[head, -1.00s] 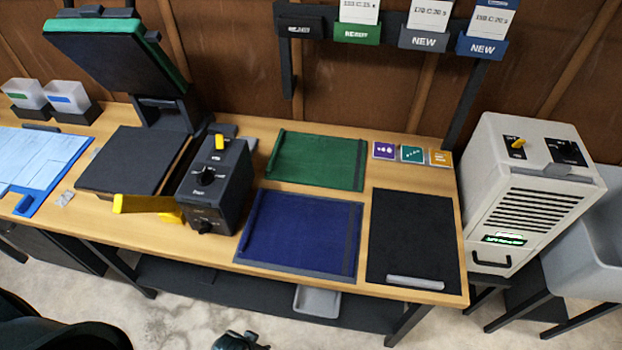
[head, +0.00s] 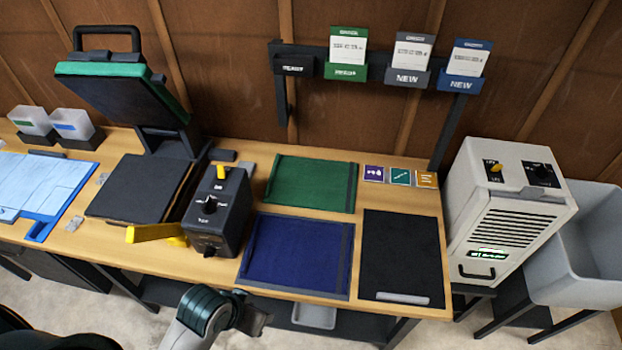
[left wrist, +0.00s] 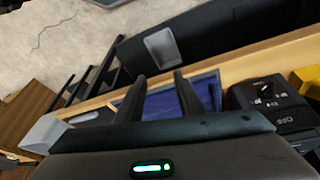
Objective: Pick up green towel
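A green rectangle (head: 312,184), the only flat green cloth-like piece on the table, lies at the back middle with a darker strip along its right edge. I cannot tell whether it is a towel or a mat. My left gripper (head: 254,318) is low in the head view, by the table's front edge and well short of the green piece. In the left wrist view my left gripper (left wrist: 158,76) has its two fingers apart with nothing between them. The blue mat (left wrist: 165,103) shows behind them. My right gripper is not in view.
The blue mat (head: 297,255) lies in front of the green piece, a black mat (head: 402,252) to its right. A white machine (head: 507,215) stands right.

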